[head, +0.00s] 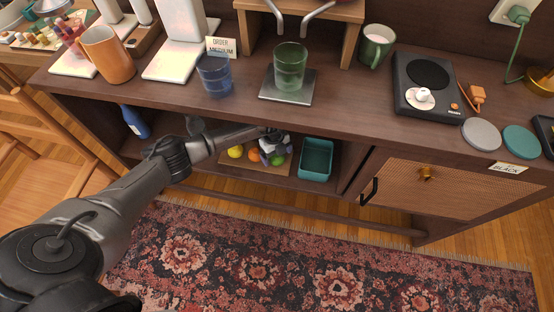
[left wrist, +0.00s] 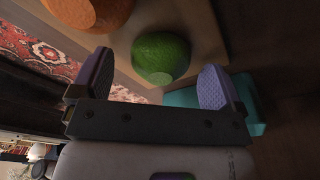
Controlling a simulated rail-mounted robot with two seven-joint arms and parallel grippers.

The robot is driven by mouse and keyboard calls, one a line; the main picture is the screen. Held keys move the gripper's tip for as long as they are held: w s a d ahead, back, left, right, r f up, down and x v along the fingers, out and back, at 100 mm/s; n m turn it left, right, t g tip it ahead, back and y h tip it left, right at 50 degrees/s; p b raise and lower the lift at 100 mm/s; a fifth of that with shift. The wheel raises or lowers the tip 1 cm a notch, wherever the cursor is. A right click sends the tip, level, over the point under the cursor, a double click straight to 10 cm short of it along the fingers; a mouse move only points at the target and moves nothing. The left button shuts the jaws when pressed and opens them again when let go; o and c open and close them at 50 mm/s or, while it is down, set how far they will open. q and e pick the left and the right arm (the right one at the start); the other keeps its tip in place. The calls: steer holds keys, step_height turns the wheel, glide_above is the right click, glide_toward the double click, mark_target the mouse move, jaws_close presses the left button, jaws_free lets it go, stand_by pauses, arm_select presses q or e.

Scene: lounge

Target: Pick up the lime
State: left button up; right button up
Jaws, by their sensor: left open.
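The lime (left wrist: 161,57) is a round green fruit with a pale flat patch, lying on a light wooden board (left wrist: 205,25) in the left wrist view. My left gripper (left wrist: 158,88) is open, with its two purple-padded fingers apart on either side of the lime's near edge. In the head view my left arm reaches into the open shelf under the counter, and the left gripper (head: 276,157) is over the fruit there. It hides most of the lime in that view. I cannot tell whether the fingers touch the lime. My right gripper is not in view.
An orange fruit (left wrist: 90,12) lies beside the lime. A yellow fruit (head: 236,151) is farther left on the shelf. A teal bin (head: 316,158) stands just right of my gripper. The counter (head: 340,105) above carries glasses, mugs and a scale.

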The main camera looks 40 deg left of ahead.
arm_select(q)
steer(key=shift+f, duration=0.4)
steer(key=c, duration=1)
steer(key=shift+r, duration=0.15)
